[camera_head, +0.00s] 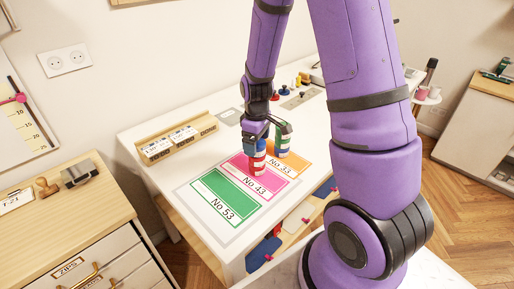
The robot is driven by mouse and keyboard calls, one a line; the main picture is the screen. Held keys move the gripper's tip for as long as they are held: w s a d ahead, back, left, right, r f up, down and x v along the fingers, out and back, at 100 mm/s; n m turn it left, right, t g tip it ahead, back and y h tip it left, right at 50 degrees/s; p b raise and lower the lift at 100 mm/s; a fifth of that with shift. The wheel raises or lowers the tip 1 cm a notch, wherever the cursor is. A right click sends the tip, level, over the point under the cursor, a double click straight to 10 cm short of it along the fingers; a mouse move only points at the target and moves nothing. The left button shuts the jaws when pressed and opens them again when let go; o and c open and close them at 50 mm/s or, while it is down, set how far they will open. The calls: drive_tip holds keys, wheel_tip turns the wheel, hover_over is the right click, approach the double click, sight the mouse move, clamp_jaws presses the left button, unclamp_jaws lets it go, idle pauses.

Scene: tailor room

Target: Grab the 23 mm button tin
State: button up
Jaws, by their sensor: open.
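My gripper (266,137) points down over the white table's card area and is open. A red-and-white banded tin (258,162) stands on the pink No 43 card (267,185), directly below and partly behind my gripper. Size labels on both tins are too small to read, so I cannot tell which is 23 mm. I cannot tell whether the fingers touch either tin.
The green No 53 card (226,196) is bare. A wooden rack (175,141) with labelled blocks stands at the table's left. Several small coloured items, including a blue one (285,91), stand at the back. A drawer cabinet (75,225) is at left. My arm hides the table's right side.

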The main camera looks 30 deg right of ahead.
drive_tip(key=shift+f, duration=0.85)
drive_tip(key=c, duration=1.1)
drive_tip(key=shift+o, duration=0.2)
drive_tip(key=shift+r, duration=0.15)
